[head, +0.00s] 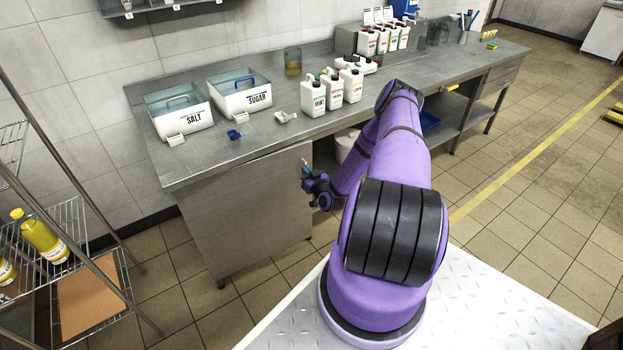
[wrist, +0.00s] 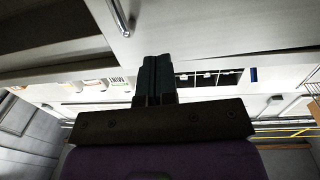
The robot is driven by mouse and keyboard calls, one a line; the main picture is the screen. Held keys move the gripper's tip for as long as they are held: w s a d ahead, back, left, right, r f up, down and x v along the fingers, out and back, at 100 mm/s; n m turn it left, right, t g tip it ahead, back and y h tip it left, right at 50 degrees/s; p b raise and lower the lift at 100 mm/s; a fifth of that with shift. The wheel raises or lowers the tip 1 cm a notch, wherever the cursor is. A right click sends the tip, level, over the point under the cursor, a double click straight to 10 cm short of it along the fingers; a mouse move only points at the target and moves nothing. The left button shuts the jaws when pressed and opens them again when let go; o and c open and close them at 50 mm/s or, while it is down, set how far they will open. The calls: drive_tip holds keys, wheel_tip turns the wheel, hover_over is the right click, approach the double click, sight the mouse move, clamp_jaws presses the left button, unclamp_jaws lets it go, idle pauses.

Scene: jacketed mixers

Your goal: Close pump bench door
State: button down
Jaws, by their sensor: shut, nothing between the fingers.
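The pump bench door (head: 250,210) is a plain grey metal panel at the left end of the steel bench in the head view. A dark gap shows above it beneath the worktop, and it looks slightly ajar; how far is hard to tell. My gripper (head: 304,172) is at the door's right edge, with its fingers shut and empty. In the wrist view, the fingers of my gripper (wrist: 156,72) point at the pale door panel (wrist: 200,30), close to its edge. A metal bar handle (wrist: 120,16) shows above them. Whether the fingers touch the panel is unclear.
The steel worktop (head: 215,150) carries a SALT bin (head: 180,112), a SUGAR bin (head: 240,92) and several white bottles. A wire rack (head: 65,240) stands at left.

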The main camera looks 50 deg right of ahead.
sight(295, 160)
drive_tip(key=x, duration=0.6)
drive_tip(key=shift+w+d, duration=0.1)
drive_tip(key=shift+w, duration=0.3)
